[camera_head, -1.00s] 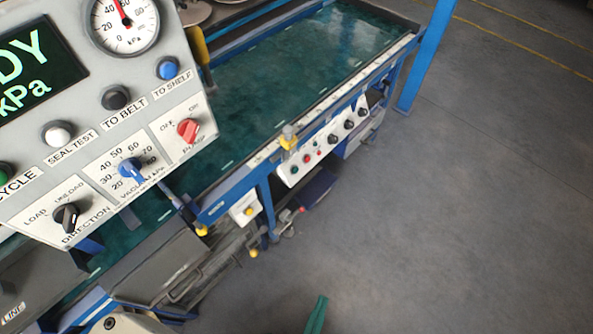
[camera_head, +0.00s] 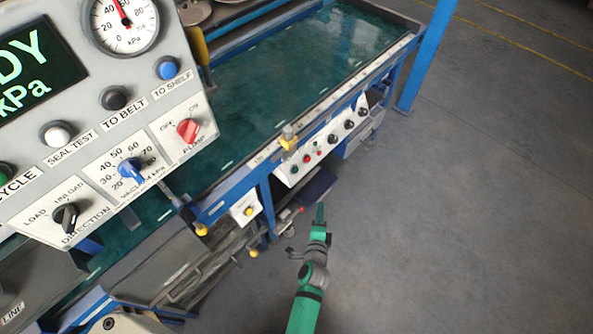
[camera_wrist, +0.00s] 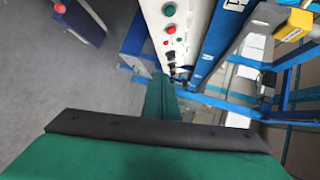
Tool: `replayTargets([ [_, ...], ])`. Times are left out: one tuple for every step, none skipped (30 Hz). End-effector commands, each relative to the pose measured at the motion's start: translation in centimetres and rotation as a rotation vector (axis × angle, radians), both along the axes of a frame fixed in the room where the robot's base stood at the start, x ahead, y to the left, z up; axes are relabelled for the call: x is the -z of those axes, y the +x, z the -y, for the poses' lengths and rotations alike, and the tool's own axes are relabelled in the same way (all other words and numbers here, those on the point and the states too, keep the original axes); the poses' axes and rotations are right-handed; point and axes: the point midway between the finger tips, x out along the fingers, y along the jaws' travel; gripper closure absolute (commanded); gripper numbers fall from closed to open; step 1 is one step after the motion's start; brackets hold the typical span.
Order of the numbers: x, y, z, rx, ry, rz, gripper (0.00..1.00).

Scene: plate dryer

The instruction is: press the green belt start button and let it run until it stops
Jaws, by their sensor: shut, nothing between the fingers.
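The belt's white control panel (camera_head: 322,143) is on the front side of the conveyor in the head view. The small green button (camera_head: 295,169) is at its near left end, beside a red button (camera_head: 306,159) and black knobs (camera_head: 348,125). My green gripper (camera_head: 320,212) is shut and empty, below and right of the panel, apart from it. In the wrist view the green button (camera_wrist: 169,9) shows near the top edge, above the red button (camera_wrist: 171,29). My fingers (camera_wrist: 160,90) point up toward the black knobs' end of the panel.
The green belt (camera_head: 290,65) lies behind the panel. A blue post (camera_head: 428,55) stands to the right. A large grey console (camera_head: 100,110) fills the upper left of the head view. A yellow-topped fitting (camera_head: 288,138) sits on the belt's side rail. The floor (camera_head: 470,200) at right is clear.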

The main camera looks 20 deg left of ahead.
Motion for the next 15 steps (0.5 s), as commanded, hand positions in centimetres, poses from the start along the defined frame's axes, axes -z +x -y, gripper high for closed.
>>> replayTargets([
  [-0.3,2.3,-1.0,-0.003,0.061,-0.01,1.0],
  [-0.3,3.3,-1.5,-0.004,0.097,-0.021,1.0],
  [-0.5,4.6,-2.2,-0.004,0.143,-0.033,1.0],
  [-0.5,5.4,-2.6,-0.006,0.173,-0.042,1.0],
  [-0.7,6.3,-3.1,-0.007,0.201,-0.05,1.0],
  [-0.8,7.2,-3.6,-0.008,0.234,-0.061,1.0],
  [-0.9,7.7,-3.9,-0.009,0.255,-0.067,1.0],
  [-1.0,8.3,-4.2,-0.009,0.274,-0.075,1.0],
  [-1.1,8.8,-4.5,-0.01,0.295,-0.082,1.0],
  [-1.2,9.1,-4.7,-0.011,0.308,-0.087,1.0],
  [-1.3,9.4,-4.8,-0.011,0.317,-0.09,1.0],
  [-1.3,9.7,-5.0,-0.011,0.327,-0.094,1.0],
  [-1.3,9.8,-5.0,-0.011,0.332,-0.096,1.0],
  [-1.4,9.8,-5.1,-0.011,0.336,-0.097,1.0],
  [-1.4,9.9,-5.1,-0.011,0.339,-0.098,1.0],
])
